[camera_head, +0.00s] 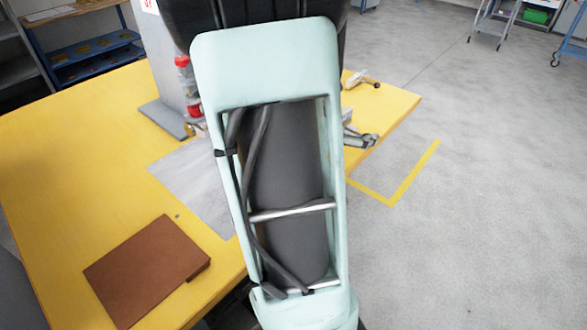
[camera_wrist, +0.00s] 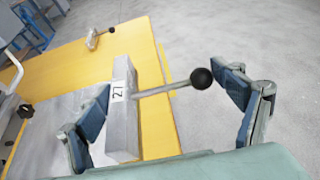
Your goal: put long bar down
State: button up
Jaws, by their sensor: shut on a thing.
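The grey bar labelled 27 (camera_wrist: 122,110), which I take for the long bar, stands between my fingers in the wrist view. My gripper (camera_wrist: 168,112) is shut on it; the left blue finger pad lies against its side. A metal rod with a black ball knob (camera_wrist: 201,78) runs from beside the bar toward the right finger. Whether the rod belongs to the bar or to something behind it, I cannot tell. The yellow table (camera_wrist: 85,65) is behind and below; the gap to it is unclear.
The yellow table (camera_head: 60,150) carries a brown plate (camera_head: 147,270) at front left and a grey plate (camera_head: 195,180). A red-capped fixture (camera_head: 183,75) stands beyond. Small lever clamps, one far (camera_head: 362,79) and one nearer (camera_head: 360,138), sit near the right edge. Floor right is open.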

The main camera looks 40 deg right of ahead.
jog(key=w+a+f, duration=0.2)
jog(key=w, duration=0.1)
jog(key=w+a+f+b, duration=0.1)
jog(key=w+a+f, duration=0.1)
jog(key=w+f, duration=0.1)
jog(key=w+a+f+b, duration=0.1)
jog(key=w+a+f, duration=0.1)
jog(key=w, duration=0.3)
jog(key=shift+w+f, duration=0.2)
jog(key=shift+f, duration=0.45)
jog(key=shift+w+a+f, duration=0.3)
jog(key=shift+w+f, duration=0.15)
jog(key=shift+f, duration=0.15)
jog(key=shift+w+a+f+b, duration=0.1)
jog(key=shift+f+b, duration=0.6)
jog(key=shift+f, duration=0.9)
jog(key=shift+f, duration=0.15)
jog(key=o, duration=1.6)
